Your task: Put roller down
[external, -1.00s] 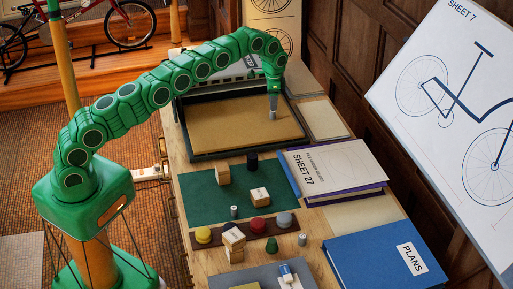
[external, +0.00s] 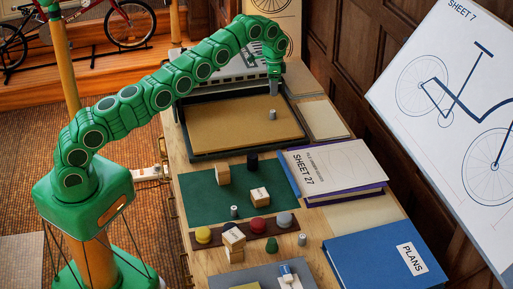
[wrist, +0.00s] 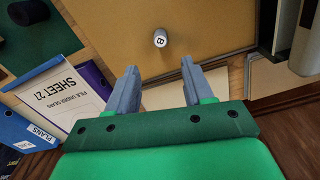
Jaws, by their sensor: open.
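The roller (external: 272,114), a small grey cylinder, stands upright on the tan floor of a dark-rimmed tray (external: 205,155), near its right side. In the wrist view the roller (wrist: 160,39) shows a pale end with a dark mark, and it lies beyond the fingertips. My gripper (external: 274,87) is above and slightly behind the roller, apart from it. In the wrist view my gripper (wrist: 159,67) has its two grey fingers spread with nothing between them.
A green mat (external: 200,205) with wooden blocks and a dark cylinder (external: 252,161) lies in front of the tray. Purple-edged SHEET 27 (external: 335,168) and the blue PLANS binder (external: 375,260) are to the right. Most of the tray floor is clear.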

